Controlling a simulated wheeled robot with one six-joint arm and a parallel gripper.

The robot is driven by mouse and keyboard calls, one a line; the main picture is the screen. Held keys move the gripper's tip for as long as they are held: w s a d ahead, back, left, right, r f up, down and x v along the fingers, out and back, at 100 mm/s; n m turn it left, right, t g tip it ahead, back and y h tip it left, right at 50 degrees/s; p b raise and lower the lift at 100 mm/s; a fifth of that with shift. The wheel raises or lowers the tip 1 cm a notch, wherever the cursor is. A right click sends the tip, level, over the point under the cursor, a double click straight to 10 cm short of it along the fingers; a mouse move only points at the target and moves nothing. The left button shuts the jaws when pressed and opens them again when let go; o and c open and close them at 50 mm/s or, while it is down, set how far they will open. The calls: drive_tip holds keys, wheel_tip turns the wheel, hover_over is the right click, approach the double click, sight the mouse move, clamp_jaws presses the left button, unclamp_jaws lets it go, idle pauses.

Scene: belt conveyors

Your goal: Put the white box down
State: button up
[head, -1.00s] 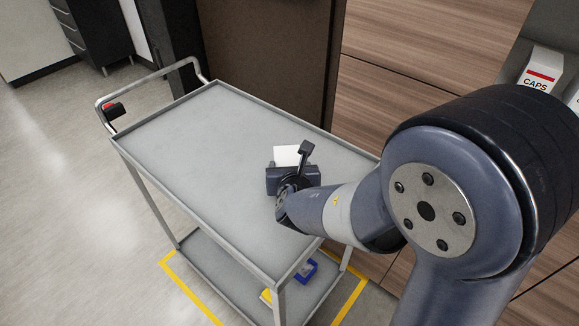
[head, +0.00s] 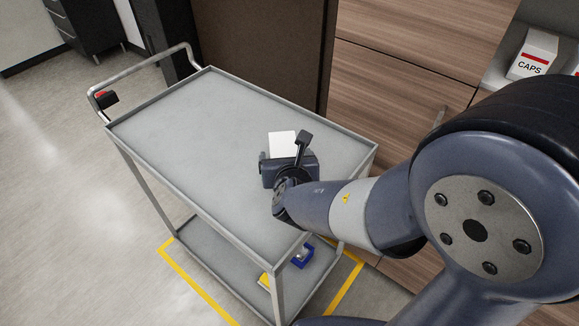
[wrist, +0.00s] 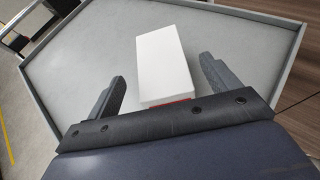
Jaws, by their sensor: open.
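The white box (head: 282,144) lies on the grey top shelf of the cart (head: 190,125), just beyond my gripper in the head view. In the wrist view the white box (wrist: 163,62) lies between and ahead of the fingers, with a red strip on its near end. My gripper (head: 288,160) is low over the shelf. Its two fingers in the wrist view (wrist: 165,85) are spread wide, with a gap on each side of the box. The near end of the box is partly hidden by the gripper body.
The cart's top has a raised rim and is otherwise bare. Blue and yellow items (head: 302,256) sit on its lower shelf. A box marked CAPS (head: 533,56) stands on a grey surface at the upper right. Wooden cabinets (head: 400,75) are close behind the cart.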

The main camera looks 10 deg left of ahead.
drive_tip(key=p+v, duration=0.1)
drive_tip(key=v, duration=0.7)
drive_tip(key=shift+s+r+p, duration=0.15)
drive_tip(key=shift+s+p, duration=0.1)
drive_tip(key=shift+p, duration=0.15)
